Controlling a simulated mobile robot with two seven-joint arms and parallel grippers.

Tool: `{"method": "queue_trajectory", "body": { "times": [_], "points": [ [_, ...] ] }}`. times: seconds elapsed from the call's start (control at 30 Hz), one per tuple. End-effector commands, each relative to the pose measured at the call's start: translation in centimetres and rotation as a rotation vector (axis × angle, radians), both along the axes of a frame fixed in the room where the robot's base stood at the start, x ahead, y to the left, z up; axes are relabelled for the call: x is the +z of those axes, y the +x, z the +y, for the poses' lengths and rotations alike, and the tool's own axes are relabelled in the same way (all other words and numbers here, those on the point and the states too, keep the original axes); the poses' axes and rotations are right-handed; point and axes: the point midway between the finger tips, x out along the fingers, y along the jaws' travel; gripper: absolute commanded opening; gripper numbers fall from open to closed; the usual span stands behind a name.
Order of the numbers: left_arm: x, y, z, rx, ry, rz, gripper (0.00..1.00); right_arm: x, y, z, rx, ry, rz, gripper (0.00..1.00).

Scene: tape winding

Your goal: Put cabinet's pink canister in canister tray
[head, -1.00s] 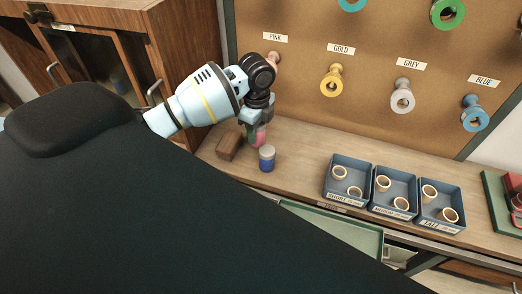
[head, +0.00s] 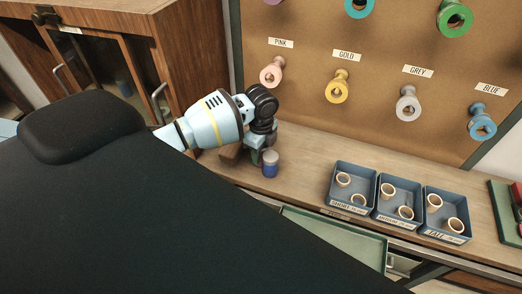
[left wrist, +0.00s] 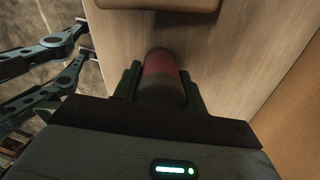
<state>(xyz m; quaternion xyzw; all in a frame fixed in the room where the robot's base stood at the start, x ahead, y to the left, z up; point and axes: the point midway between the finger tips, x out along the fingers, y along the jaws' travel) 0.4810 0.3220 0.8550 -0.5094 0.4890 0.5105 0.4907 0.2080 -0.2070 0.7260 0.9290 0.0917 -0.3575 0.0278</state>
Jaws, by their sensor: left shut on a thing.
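My left gripper (head: 259,156) is low over the wooden bench, just left of a blue canister with a grey top (head: 270,164). In the left wrist view its fingers (left wrist: 160,85) are shut on the pink canister (left wrist: 160,64), whose reddish-pink end shows between them. The pink canister is hidden in the head view. I cannot tell whether it touches the bench. A shallow green tray (head: 335,238) lies below the bench's front edge; I cannot read a label on it. The cabinet (head: 185,50) stands at the left. My right gripper is not recognisable in either view.
A brown block (head: 231,152) sits left of my gripper. Several blue bins with rings (head: 380,222) stand to the right on the bench. A pegboard with coloured spools (head: 340,85) rises behind. Dark jointed parts (left wrist: 45,65) of unclear identity show in the left wrist view.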

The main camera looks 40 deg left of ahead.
Motion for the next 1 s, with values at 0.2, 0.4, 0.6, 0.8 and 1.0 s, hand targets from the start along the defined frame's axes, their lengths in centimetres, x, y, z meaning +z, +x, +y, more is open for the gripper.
{"method": "queue_trajectory", "body": {
  "times": [0.2,0.4,0.6,0.8,1.0],
  "points": [
    [-0.4,0.0,0.0,0.0,-0.001,0.0,0.17,-0.1,-0.1,0.0,0.0,0.001,0.004,0.36],
    [-0.3,0.0,0.0,0.0,0.0,0.0,0.64,-0.1,-0.1,0.0,0.0,0.001,0.002,0.36],
    [-0.3,0.0,0.0,0.0,0.0,0.0,0.64,-0.1,-0.1,0.0,0.0,0.001,0.002,0.36],
    [0.9,0.1,0.0,-0.001,-0.001,-0.005,0.64,0.2,0.2,0.1,-0.001,0.002,-0.005,0.36],
    [4.4,0.2,0.0,-0.001,-0.001,-0.007,0.64,0.5,0.5,0.0,-0.001,0.001,-0.014,0.36]
  ]
}}
